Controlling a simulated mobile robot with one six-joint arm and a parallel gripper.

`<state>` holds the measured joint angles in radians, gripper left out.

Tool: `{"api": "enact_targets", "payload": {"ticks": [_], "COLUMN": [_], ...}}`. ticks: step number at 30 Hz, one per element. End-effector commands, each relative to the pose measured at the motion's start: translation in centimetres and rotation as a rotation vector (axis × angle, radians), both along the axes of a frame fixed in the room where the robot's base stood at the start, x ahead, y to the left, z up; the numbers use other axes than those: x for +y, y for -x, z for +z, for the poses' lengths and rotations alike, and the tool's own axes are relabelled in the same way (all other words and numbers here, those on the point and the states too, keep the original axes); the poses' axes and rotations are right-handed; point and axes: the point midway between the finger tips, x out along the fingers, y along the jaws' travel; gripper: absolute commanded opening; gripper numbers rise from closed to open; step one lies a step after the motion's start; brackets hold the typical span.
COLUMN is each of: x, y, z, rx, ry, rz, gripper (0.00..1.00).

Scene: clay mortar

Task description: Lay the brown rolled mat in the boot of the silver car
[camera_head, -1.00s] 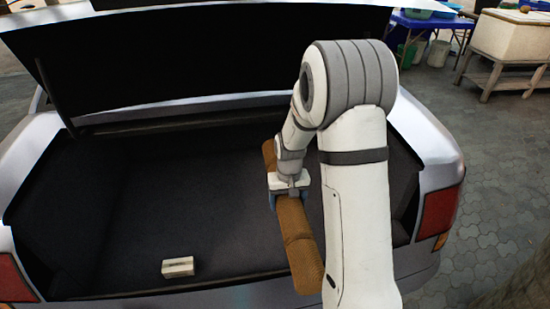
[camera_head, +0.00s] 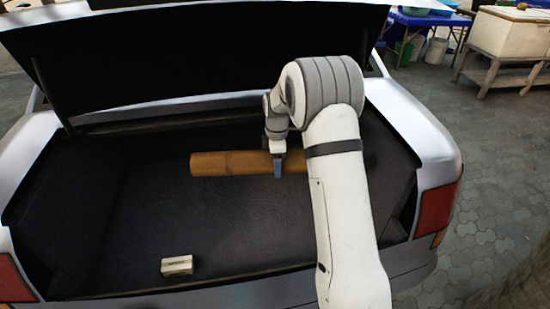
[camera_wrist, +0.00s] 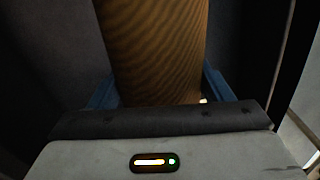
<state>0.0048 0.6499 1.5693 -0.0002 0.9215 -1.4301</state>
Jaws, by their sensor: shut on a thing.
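The brown rolled mat (camera_head: 225,164) lies across the view, left to right, inside the open boot of the silver car (camera_head: 430,145). My gripper (camera_head: 278,172) is shut on the mat near its visible middle. In the wrist view the mat (camera_wrist: 152,45) runs between the two blue fingers of my gripper (camera_wrist: 158,95). My arm hides the mat's right end. I cannot tell whether the mat touches the boot floor (camera_head: 130,225).
A small pale box (camera_head: 177,265) sits on the boot floor near the front sill. The raised lid (camera_head: 200,55) stands behind the mat. A blue table (camera_head: 425,20) stands far off at the right.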

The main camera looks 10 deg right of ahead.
Motion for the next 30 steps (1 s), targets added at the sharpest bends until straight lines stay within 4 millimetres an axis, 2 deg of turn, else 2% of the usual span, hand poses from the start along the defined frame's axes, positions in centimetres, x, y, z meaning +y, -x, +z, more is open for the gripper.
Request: {"api": "enact_targets", "payload": {"ticks": [5, 11, 30], "x": [0.0, 0.1, 0.2], "y": [-0.9, -1.0, -1.0], "z": [0.4, -0.8, -9.3], "rx": [-0.001, -0.001, -0.001], "ry": [0.0, 0.0, 0.0], "rz": [0.125, 0.146, 0.145], "gripper": [0.31, 0.31, 0.31]}}
